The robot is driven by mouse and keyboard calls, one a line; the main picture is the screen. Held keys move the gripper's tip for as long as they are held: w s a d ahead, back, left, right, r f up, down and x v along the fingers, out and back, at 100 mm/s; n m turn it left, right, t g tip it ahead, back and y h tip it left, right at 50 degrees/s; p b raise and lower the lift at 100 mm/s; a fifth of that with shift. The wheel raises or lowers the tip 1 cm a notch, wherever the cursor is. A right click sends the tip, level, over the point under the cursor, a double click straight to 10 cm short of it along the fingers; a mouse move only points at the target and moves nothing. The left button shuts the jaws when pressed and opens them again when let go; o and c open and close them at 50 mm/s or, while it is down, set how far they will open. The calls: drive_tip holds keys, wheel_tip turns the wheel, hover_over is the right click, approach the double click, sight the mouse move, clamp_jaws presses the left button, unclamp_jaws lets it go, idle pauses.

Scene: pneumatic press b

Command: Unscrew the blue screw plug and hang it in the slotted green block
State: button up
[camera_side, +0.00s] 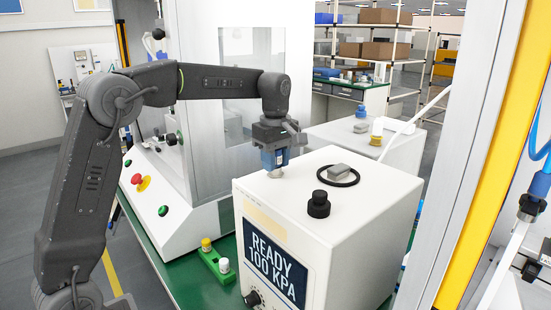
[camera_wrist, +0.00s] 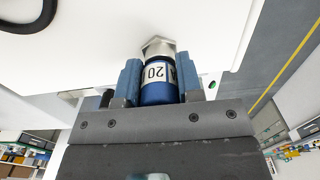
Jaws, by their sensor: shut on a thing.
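The blue screw plug (camera_wrist: 157,82), a blue cylinder with a white label reading 20, sits between the blue fingers of my gripper (camera_wrist: 160,85) in the wrist view. The gripper is shut on it. A silver hex fitting (camera_wrist: 158,47) shows at the plug's end. In the side view my gripper (camera_side: 274,158) points down at the rear left edge of the white press box, with the silver fitting (camera_side: 274,173) just below the fingers. I cannot tell whether the plug is still threaded in.
The white press box (camera_side: 340,220) reads READY 100 KPA. A white machine with a red button (camera_side: 137,179) stands at left. Green bench (camera_side: 187,275) shows between them.

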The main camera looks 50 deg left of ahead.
drive_tip(key=o, duration=0.6)
drive_tip(key=shift+c, duration=0.2)
drive_tip(key=shift+m, duration=0.9)
drive_tip(key=shift+m, duration=0.8)
